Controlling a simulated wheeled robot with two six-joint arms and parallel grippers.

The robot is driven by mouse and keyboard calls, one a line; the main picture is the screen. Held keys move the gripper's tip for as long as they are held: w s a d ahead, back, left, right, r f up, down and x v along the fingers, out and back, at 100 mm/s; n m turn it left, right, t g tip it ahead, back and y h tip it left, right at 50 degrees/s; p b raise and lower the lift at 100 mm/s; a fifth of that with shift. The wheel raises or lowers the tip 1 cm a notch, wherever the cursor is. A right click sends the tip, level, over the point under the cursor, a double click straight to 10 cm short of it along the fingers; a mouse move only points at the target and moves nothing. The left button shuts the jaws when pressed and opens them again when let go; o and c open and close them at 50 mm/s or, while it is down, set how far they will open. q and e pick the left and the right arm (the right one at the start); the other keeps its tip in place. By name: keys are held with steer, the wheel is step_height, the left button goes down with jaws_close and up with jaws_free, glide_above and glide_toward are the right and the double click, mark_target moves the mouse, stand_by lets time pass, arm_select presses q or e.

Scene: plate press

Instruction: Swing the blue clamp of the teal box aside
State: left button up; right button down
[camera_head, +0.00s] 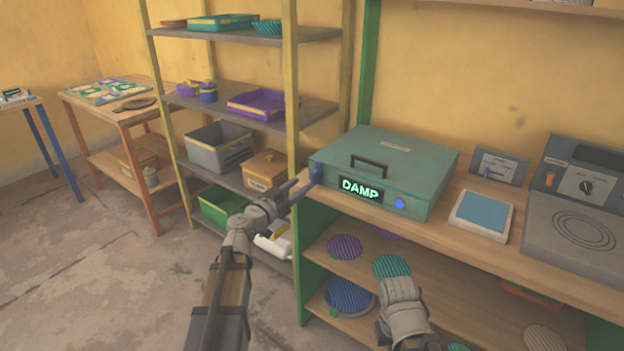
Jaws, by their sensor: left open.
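The teal box (405,155) sits shut on the wooden bench, with a black handle on its lid and a front display reading "DAMP". Its blue clamp (317,174) is at the front left corner. A blue knob (399,203) is on the front face, right of the display. My left gripper (296,188) is open at the front left of the box, its fingers close to the clamp. I cannot tell whether they touch it. My right arm's wrist shows at the bottom, below the bench front; its fingers are not visible.
Right of the box on the bench (455,232) are a blue-topped scale (482,214), a small panel (498,166) and a hot plate (580,230). Patterned discs lie on the shelves below. A yellow shelf post (291,90) stands close behind my left gripper. Open floor lies left.

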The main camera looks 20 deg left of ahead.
mark_target(312, 176)
arm_select(q)
steer(key=x, duration=0.6)
steer(key=shift+w, duration=0.15)
jaws_close()
stand_by(0.4)
